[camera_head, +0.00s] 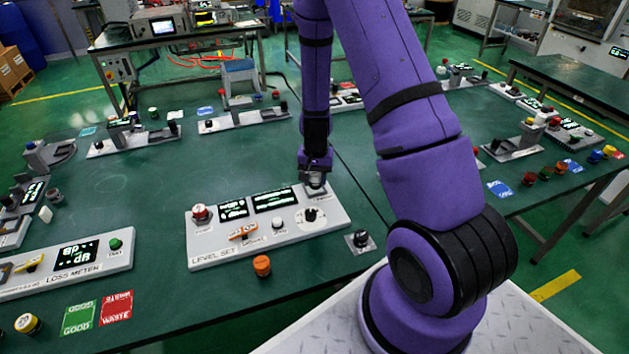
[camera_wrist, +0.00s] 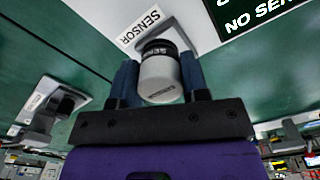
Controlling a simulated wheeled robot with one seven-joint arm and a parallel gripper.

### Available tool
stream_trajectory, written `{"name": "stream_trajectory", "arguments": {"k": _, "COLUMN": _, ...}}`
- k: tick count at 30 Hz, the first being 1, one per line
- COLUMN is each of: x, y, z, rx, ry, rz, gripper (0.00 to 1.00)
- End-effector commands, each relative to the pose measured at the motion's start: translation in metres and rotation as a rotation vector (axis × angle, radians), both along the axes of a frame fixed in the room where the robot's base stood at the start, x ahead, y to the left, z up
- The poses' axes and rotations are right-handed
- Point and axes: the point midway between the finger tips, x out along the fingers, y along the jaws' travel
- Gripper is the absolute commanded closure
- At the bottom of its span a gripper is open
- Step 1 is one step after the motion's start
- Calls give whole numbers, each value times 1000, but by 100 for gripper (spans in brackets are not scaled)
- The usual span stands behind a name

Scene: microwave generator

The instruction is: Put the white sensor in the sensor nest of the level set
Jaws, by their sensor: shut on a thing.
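The white sensor (camera_wrist: 162,78), a short cylinder with a black ringed end, is held between the two blue fingers of my gripper (camera_wrist: 158,84) in the wrist view. Its black end is at a grey nest (camera_wrist: 183,35) beside the SENSOR label (camera_wrist: 139,28). I cannot tell whether it is seated there. In the head view my gripper (camera_head: 315,178) is at the back right corner of the level set (camera_head: 215,262), a light grey panel with two displays, a red button, an orange lever and a black dial. The sensor is mostly hidden there.
The loss meter (camera_head: 105,265) stands to the left. An orange-capped piece (camera_head: 262,266) lies in front of the level set, and a small grey plate with a black knob (camera_head: 360,241) is at its right. Green and red cards (camera_head: 97,313) lie front left. The table's middle left is clear.

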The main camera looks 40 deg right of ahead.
Motion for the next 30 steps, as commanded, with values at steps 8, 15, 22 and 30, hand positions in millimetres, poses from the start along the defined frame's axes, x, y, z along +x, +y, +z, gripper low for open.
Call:
{"name": "stream_trajectory", "arguments": {"k": 8, "x": 17, "y": -10, "z": -2, "rx": -1, "ry": -1, "rz": 1, "gripper": 88}}
{"name": "stream_trajectory", "arguments": {"k": 15, "x": 20, "y": -12, "z": -30, "rx": 1, "ry": 3, "rz": -1, "gripper": 88}}
{"name": "stream_trajectory", "arguments": {"k": 22, "x": 21, "y": -11, "z": -37, "rx": 1, "ry": 1, "rz": 0, "gripper": 88}}
{"name": "stream_trajectory", "arguments": {"k": 30, "x": 21, "y": -12, "z": -40, "rx": 0, "ry": 0, "rz": 0, "gripper": 51}}
